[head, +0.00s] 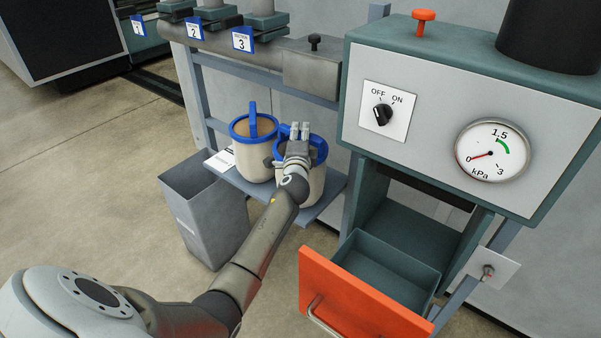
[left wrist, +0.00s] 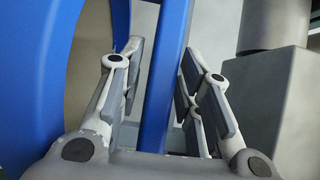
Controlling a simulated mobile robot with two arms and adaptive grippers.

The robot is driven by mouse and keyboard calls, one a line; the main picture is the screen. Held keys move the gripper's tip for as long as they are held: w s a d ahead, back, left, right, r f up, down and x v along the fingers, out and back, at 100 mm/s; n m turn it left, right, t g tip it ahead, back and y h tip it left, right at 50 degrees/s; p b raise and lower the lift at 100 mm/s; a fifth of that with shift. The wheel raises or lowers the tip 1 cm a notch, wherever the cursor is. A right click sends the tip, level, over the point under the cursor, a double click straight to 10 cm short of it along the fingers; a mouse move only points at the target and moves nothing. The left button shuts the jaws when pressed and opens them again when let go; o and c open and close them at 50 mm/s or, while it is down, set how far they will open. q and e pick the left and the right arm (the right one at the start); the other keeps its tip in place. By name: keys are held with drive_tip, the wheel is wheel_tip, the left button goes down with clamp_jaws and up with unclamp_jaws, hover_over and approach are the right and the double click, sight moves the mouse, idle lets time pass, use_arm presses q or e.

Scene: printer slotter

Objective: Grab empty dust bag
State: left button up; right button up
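Two cream dust bags with blue rims and blue handles stand side by side on a small shelf (head: 318,208). The left bag (head: 254,162) is in clear view. The right bag (head: 314,186) is partly hidden by my left gripper (head: 299,132), which is over its top. In the left wrist view, a blue handle bar (left wrist: 166,70) runs between the two fingers of the left gripper (left wrist: 160,62). The fingers are apart, with a gap showing on the bar's left side. I cannot tell which bag is empty. My right gripper is not in view.
A grey bin (head: 205,215) stands on the floor left of the shelf. To the right is a machine with an OFF/ON switch (head: 383,114), a pressure gauge (head: 491,150) and an open orange-fronted drawer (head: 360,300). A pipe with numbered blue tags (head: 243,40) runs above the bags.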

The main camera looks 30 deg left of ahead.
use_arm(q)
clamp_jaws()
drive_tip(key=shift+r, duration=0.1)
